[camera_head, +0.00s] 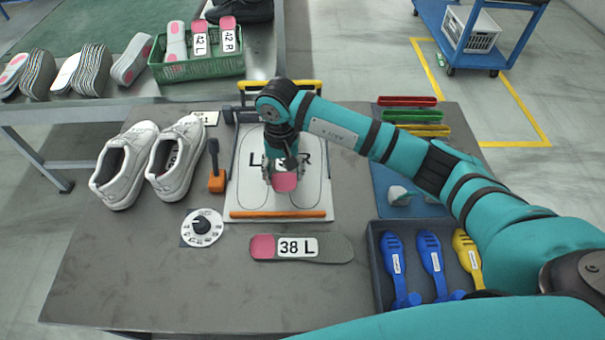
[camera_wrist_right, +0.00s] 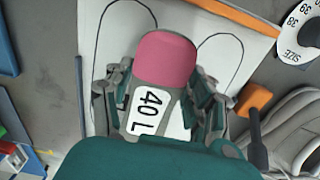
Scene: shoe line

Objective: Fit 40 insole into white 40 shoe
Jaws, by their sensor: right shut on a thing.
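My right gripper (camera_head: 284,167) is shut on an insole (camera_head: 284,182) over the white L/R outline board (camera_head: 244,188). In the right wrist view the insole (camera_wrist_right: 166,60) shows a pink heel and a "40 L" label, between the fingers of the gripper (camera_wrist_right: 158,98). In the head view the arm hides most of it. Two white shoes (camera_head: 122,166) and (camera_head: 177,158) stand side by side at the left of the table, openings up. A label shows inside the right-hand one. I cannot read their size. My left gripper is not in view.
A "38 L" insole (camera_head: 335,248) lies in front of the board. A grey tray (camera_head: 378,291) holds blue and yellow tools. A green crate (camera_head: 198,69) with insoles stands behind.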

